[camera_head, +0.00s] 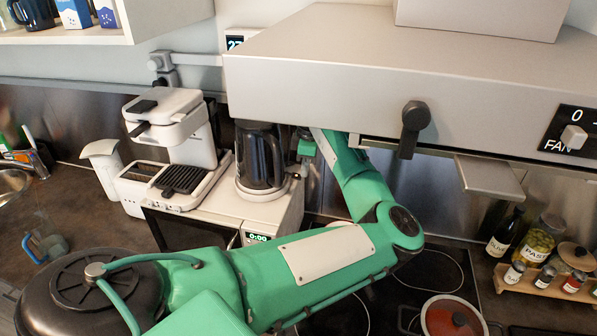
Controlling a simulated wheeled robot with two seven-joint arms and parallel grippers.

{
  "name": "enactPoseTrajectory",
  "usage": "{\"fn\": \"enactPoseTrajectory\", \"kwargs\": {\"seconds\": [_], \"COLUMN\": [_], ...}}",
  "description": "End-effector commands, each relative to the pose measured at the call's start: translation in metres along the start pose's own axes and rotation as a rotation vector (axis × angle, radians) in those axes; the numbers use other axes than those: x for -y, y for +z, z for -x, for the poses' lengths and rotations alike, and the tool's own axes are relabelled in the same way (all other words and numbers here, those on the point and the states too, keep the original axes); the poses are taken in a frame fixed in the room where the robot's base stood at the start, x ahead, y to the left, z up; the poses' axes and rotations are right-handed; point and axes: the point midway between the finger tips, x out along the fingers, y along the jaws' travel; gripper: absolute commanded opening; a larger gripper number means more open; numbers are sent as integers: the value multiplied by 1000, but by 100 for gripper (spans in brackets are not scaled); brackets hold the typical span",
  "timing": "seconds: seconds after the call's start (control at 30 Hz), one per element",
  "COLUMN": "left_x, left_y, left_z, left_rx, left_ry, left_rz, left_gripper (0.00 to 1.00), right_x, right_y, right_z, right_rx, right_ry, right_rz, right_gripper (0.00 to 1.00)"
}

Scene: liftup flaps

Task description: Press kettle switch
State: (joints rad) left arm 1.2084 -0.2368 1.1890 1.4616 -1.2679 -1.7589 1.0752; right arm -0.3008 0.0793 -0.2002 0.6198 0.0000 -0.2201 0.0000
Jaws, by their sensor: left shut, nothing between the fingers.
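A dark, see-through kettle (258,158) stands upright on a white base, on top of a white microwave-like appliance (282,218) below the range hood. My left arm comes in from the lower left, bends at the elbow, and reaches back up under the hood. My left gripper (306,147) is shut and empty, just to the right of the kettle. It is small and partly hidden, so I cannot tell whether it touches the kettle. I cannot make out the kettle switch clearly. My right gripper is not in view.
A grey range hood (400,75) hangs low over my forearm, with a dark knob (414,118) in front. A white coffee machine (175,140) stands left of the kettle. A jar rack (545,285) is at right.

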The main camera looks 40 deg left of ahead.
Motion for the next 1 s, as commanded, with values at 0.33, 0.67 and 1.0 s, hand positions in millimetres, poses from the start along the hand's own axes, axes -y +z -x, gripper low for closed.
{"fn": "enactPoseTrajectory", "kwargs": {"seconds": [0.33, 0.67, 1.0], "left_x": [0, -1, 1], "left_y": [17, 18, 18], "left_z": [9, 36, 81], "left_rx": [-1, 0, -1], "left_ry": [0, 5, 1], "left_rz": [0, 1, 0], "left_gripper": [0, 0, 0], "right_x": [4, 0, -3], "right_y": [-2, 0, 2], "right_z": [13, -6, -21], "right_rx": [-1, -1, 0], "right_ry": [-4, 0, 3], "right_rz": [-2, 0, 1], "right_gripper": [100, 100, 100]}}
